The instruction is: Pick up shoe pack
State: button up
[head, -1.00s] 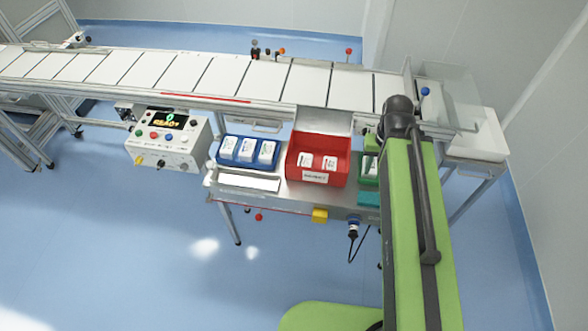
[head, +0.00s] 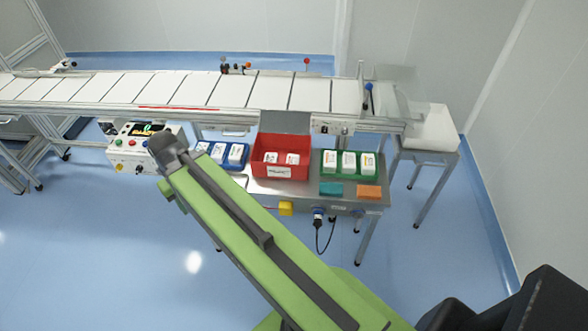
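I cannot tell which item is the shoe pack. Small white packs stand in a blue tray (head: 232,165), a red bin (head: 280,171) and a green tray (head: 349,174) on the metal side table. The red bin holds two packs (head: 292,158) and has a label on its front. The green tray holds three packs (head: 348,162) in a row. My gripper's fingertips cannot be made out in view.
A conveyor (head: 180,90) runs behind the side table. A control box (head: 137,147) stands left. Teal (head: 331,189) and orange (head: 368,192) blocks lie at the table's front right. A white-topped stand (head: 428,130) is at the right end. The blue floor in front is open.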

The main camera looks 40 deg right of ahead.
aim_at(330, 164)
jog(key=z, duration=0.35)
jog(key=i, duration=1)
jog(key=u, duration=0.35)
